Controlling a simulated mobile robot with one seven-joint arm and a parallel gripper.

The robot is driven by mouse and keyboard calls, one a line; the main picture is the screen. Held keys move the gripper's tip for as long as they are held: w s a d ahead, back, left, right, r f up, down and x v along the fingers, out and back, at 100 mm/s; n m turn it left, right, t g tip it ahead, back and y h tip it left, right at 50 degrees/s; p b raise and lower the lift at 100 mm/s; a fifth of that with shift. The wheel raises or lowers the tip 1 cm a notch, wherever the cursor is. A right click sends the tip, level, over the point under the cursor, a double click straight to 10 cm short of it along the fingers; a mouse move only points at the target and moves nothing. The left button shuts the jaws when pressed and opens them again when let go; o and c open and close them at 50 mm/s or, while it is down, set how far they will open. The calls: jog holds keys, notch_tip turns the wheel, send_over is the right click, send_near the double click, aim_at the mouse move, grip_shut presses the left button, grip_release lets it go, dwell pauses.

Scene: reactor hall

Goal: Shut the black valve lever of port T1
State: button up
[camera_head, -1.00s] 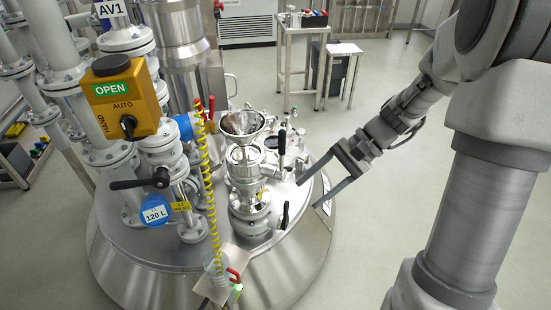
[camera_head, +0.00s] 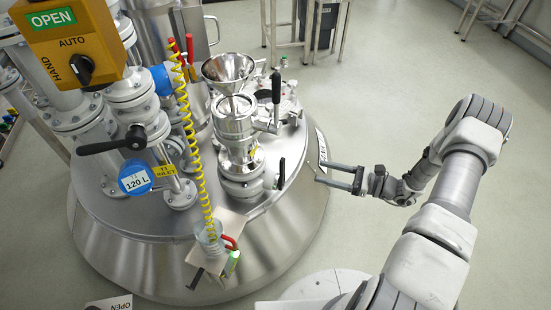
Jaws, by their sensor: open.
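The black valve lever (camera_head: 107,146) next to the T1 labels is at the left. It points left from its dark hub (camera_head: 135,137), roughly level in the picture. A blue round tag (camera_head: 135,178) reading "T1 120 L" and a yellow tag (camera_head: 166,173) that seems to read "T1 INLET" hang just below the hub. My gripper (camera_head: 322,173) is open and empty, its fingers pointing left, near the right rim of the steel vessel. It is well to the right of the T1 lever, with the funnel assembly between them in the picture.
A funnel (camera_head: 229,70) stands on the steel vessel lid. Two other black levers, one upright (camera_head: 276,88) and one lower (camera_head: 281,174), stand right of it. A coiled yellow hose (camera_head: 193,145) hangs right of the T1 tags. An actuator box (camera_head: 70,45) reads "OPEN". Floor at right is clear.

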aim_at(282, 174)
jog(key=shift+m+t, duration=0.4)
jog(key=shift+t, duration=0.1)
jog(key=b+x, duration=0.1)
jog(key=x, duration=0.4)
jog(key=f+x, duration=0.1)
jog(key=x, duration=0.5)
jog(key=b+x, duration=0.1)
jog(key=x, duration=0.5)
jog(key=shift+w+f+b, duration=0.1)
jog(key=shift+f+b, duration=0.25)
grip_shut()
